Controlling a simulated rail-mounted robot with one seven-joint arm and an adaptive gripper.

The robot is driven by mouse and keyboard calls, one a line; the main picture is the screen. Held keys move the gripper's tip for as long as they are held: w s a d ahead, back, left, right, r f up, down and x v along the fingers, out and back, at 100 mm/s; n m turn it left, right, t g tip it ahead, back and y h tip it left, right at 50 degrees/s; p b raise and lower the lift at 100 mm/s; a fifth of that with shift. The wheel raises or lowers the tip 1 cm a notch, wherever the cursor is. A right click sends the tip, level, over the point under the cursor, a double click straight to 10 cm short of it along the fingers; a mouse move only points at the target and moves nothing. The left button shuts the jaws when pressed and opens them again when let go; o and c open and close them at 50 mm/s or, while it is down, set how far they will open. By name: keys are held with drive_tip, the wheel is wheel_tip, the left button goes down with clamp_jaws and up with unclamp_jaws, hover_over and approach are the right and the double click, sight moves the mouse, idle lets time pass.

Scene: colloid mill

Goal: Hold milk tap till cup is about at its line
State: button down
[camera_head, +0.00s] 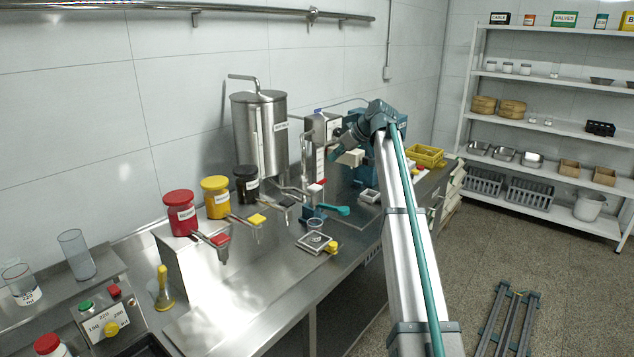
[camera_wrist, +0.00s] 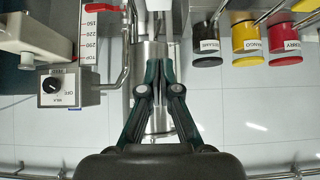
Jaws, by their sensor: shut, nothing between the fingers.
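In the head view my gripper (camera_head: 338,149) is above the bench, right of the steel tank (camera_head: 262,140). A grey box (camera_wrist: 66,86) with a black knob and MILK label is left of my gripper in the wrist view. I cannot tell which fitting is the milk tap.
A scale (camera_wrist: 88,38) marked with levels stands by the box, with a red handle (camera_wrist: 95,6) above it. Red (camera_head: 180,212), yellow (camera_head: 216,197) and black (camera_head: 246,184) jars stand left of the tank.

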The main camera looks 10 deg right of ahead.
drive_tip(key=shift+a, duration=0.1)
drive_tip(key=p, duration=0.3)
hover_over(317, 187)
drive_tip(key=f, duration=0.6)
drive_tip(key=shift+s+d+f, duration=0.15)
drive_tip(key=shift+s+d, duration=0.05)
drive_tip(key=shift+s, duration=0.05)
wheel_tip(317, 187, down, 3)
drive_tip(key=shift+a+f+p, duration=0.1)
drive_tip(key=shift+f+p, duration=0.05)
drive_tip(key=shift+p, duration=0.8)
drive_tip(key=shift+w+f, duration=0.1)
drive_tip(key=shift+f, duration=0.55)
wheel_tip(317, 187, down, 2)
drive_tip(key=shift+f+b, duration=0.1)
drive_tip(key=shift+b, duration=1)
drive_tip(key=shift+s, duration=0.2)
